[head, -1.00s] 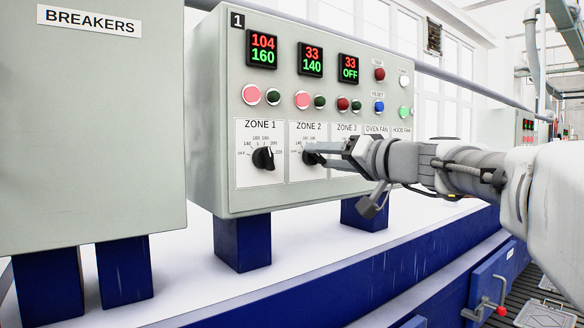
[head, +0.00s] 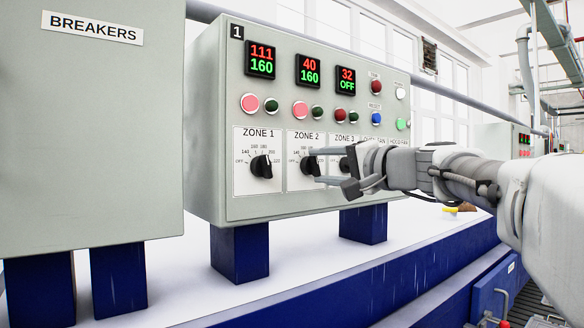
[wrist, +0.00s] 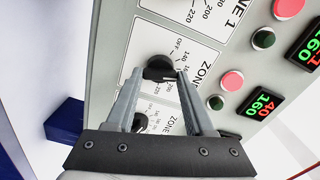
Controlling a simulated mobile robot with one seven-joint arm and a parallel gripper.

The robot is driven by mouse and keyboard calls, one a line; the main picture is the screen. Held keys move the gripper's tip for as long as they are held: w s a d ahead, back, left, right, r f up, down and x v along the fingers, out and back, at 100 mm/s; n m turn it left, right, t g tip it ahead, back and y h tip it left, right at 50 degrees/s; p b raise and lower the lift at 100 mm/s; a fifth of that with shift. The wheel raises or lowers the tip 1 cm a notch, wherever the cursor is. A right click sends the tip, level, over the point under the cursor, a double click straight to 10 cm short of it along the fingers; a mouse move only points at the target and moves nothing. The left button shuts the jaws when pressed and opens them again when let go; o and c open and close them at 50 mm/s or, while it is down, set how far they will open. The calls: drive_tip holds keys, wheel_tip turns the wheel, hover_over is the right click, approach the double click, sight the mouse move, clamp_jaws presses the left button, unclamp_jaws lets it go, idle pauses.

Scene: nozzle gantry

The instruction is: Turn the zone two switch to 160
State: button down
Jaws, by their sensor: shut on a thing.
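The zone two switch is a black rotary knob (head: 309,167) on a white dial plate in the lower row of the grey control panel (head: 212,130). It also shows in the wrist view (wrist: 159,67). My gripper (head: 318,166) comes from the right, and its two fingers are shut on the knob, one on each side. The zone two display (head: 309,71) reads 40 in red over 160 in green. The fingers hide part of the dial scale.
The zone one knob (head: 261,166) is close on the left. The zone three knob (wrist: 140,122) sits between my fingers' bases in the wrist view, behind them. Buttons line the panel above. A breakers cabinet (head: 90,130) stands at the left.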

idle(0.4)
drive_tip(key=shift+c, duration=1.4)
unclamp_jaws()
drive_tip(key=shift+s+d, duration=0.1)
drive_tip(key=shift+s, duration=0.05)
drive_tip(key=b+v, duration=0.2)
drive_tip(key=v, duration=1.5)
drive_tip(key=shift+d, duration=0.1)
drive_tip(key=s+a+f+n+g+h, duration=0.1)
drive_tip(key=s+a+f+g, duration=0.15)
drive_tip(key=f, duration=0.35)
drive_tip(key=s+a+f+g+h, duration=0.1)
drive_tip(key=a+f+g, duration=0.15)
drive_tip(key=f, duration=0.35)
drive_tip(key=s+f+n+g+h+p, duration=0.1)
drive_tip(key=s+f, duration=0.5)
drive_tip(key=f, duration=0.6)
drive_tip(key=s+f+n+g+h+p, duration=0.1)
drive_tip(key=s+f+n+g+h, duration=0.2)
drive_tip(key=f, duration=0.9)
drive_tip(key=s+n+h, duration=0.3)
drive_tip(key=h, duration=0.1)
drive_tip(key=shift+s+a, duration=0.25)
drive_tip(key=shift+s, duration=0.1)
